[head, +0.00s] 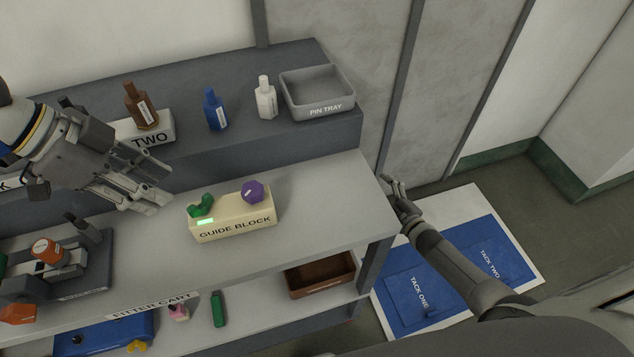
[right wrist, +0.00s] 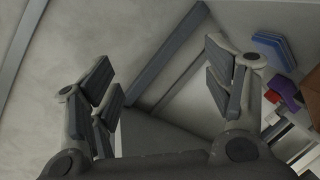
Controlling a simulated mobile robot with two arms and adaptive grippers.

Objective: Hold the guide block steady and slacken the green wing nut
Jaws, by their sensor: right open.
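The cream guide block (head: 233,219) sits on the upper shelf of the cart, its label facing me. The green wing nut (head: 201,206) is at the left of its top, with a small lit green patch just below. A purple knob (head: 252,191) is at the right of its top. My left gripper (head: 158,190) hangs to the left of the block, apart from it; I cannot tell how far its fingers are spread. My right gripper (head: 394,191) is off the cart's right end, away from the block. In the right wrist view my right gripper (right wrist: 165,88) is open and empty.
The raised back ledge holds a brown bottle (head: 141,106), a blue bottle (head: 215,109), a white bottle (head: 265,98) and the pin tray (head: 317,112). A fixture with an orange knob (head: 47,251) stands at the left. The shelf right of the block is clear.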

